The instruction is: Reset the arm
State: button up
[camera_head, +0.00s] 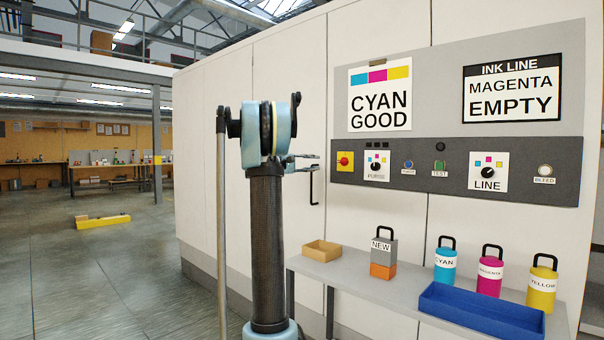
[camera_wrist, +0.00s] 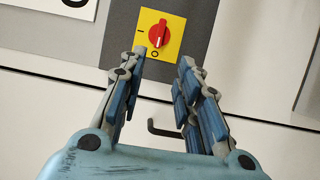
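My gripper (camera_wrist: 160,67) is open and empty in the wrist view, its two blue-padded fingers spread apart. Beyond the fingertips is a red rotary switch (camera_wrist: 158,34) on a yellow plate, marked I and O. In the head view my arm stands upright left of the control panel, and my gripper (camera_head: 310,163) points right towards the panel, near the yellow-plated switch (camera_head: 345,161). The gripper appears apart from the switch. Part of the gripper is hidden behind my arm.
The control panel (camera_head: 450,146) carries several knobs and buttons. Below it, a shelf (camera_head: 378,289) holds a wooden tray (camera_head: 322,250), a grey-and-orange NEW canister (camera_head: 384,254), cyan (camera_head: 445,267), magenta (camera_head: 489,275) and yellow (camera_head: 541,288) canisters, and a blue tray (camera_head: 480,312). Floor at left is mostly clear.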

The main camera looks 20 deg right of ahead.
jog(key=s+a+f+t+y, duration=0.1)
jog(key=s+a+f+y, duration=0.8)
jog(key=s+a+f, duration=1)
jog(key=s+a+f+t+y, duration=0.1)
jog(key=s+a+f+y, duration=0.8)
jog(key=s+a+f, duration=1.1)
jog(key=s+f, duration=0.4)
jog(key=s, duration=0.1)
jog(key=shift+a+f, duration=0.15)
jog(key=shift+f, duration=0.25)
